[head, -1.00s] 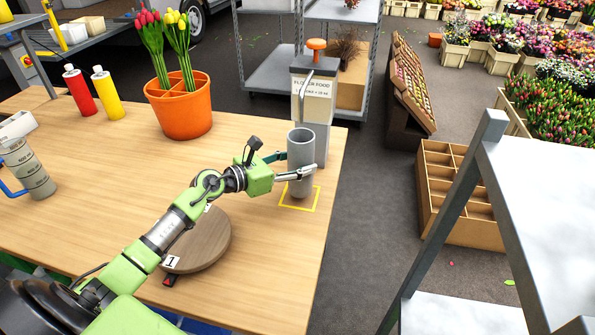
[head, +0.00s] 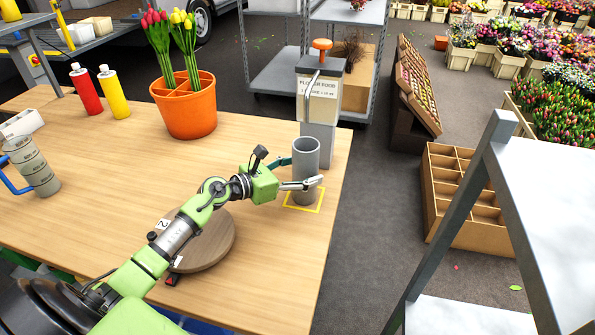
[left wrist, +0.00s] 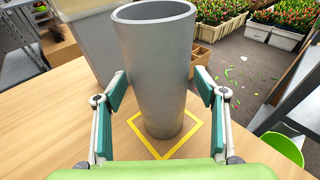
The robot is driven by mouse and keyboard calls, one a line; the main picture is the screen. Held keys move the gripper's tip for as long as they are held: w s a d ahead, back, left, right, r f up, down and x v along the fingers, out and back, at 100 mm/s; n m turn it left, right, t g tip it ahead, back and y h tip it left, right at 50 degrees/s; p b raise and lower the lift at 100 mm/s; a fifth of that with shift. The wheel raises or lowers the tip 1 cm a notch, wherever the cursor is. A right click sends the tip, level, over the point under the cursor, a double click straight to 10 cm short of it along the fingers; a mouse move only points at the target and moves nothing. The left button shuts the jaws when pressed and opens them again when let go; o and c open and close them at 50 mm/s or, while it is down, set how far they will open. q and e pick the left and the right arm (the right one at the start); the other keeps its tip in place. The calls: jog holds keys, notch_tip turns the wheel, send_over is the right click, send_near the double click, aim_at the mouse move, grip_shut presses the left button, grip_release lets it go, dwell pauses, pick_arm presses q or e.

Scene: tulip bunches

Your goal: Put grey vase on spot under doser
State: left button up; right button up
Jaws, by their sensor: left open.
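The grey vase (head: 306,160) is a tall open cylinder standing upright. In the left wrist view the vase (left wrist: 157,75) has its base inside the yellow square outline (left wrist: 163,157). The yellow outline (head: 304,211) is on the wooden table in front of the doser (head: 319,105), a box with an orange knob labelled flower food. My left gripper (head: 303,172) is open around the vase, one finger on each side. In the left wrist view my left gripper (left wrist: 160,78) shows narrow gaps between its pads and the vase. My right gripper is not in view.
An orange pot (head: 189,115) with tulips, a red bottle (head: 86,91), a yellow bottle (head: 114,94) and a grey jug (head: 32,165) stand left on the table. A round wooden board (head: 212,248) lies partly under my left arm. The table's right edge is close to the vase.

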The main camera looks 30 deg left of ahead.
pick_arm(q)
jog(key=shift+r, duration=0.2)
jog(key=b+v, duration=0.1)
jog(key=v, duration=1.1)
jog(key=shift+b, duration=0.4)
